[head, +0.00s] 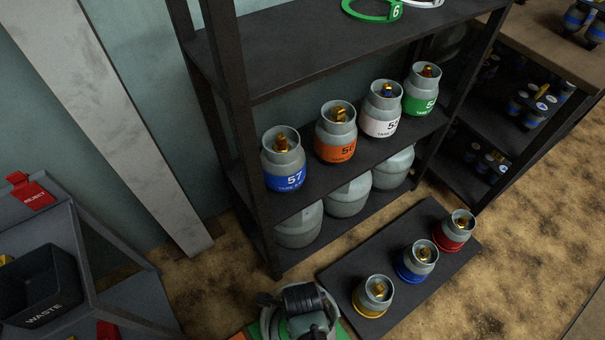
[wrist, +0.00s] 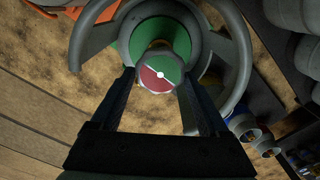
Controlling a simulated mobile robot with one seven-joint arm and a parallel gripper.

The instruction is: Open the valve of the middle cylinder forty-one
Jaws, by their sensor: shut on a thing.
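My gripper (head: 306,314) is at the bottom edge of the head view, over a grey cylinder (head: 268,322) that is mostly hidden beneath it. In the wrist view my gripper (wrist: 157,82) has its two dark fingers on either side of a round valve knob (wrist: 158,78), shut on it. A grey collar (wrist: 240,60) curves around the knob, with green inside. No number forty-one is readable on this cylinder.
Three cylinders with yellow (head: 373,297), blue (head: 416,262) and red (head: 454,232) bands stand on a dark mat (head: 345,270). A dark shelf (head: 270,105) behind holds several numbered cylinders. A black waste bin (head: 40,285) stands at left. Sandy floor (head: 530,220) is clear at right.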

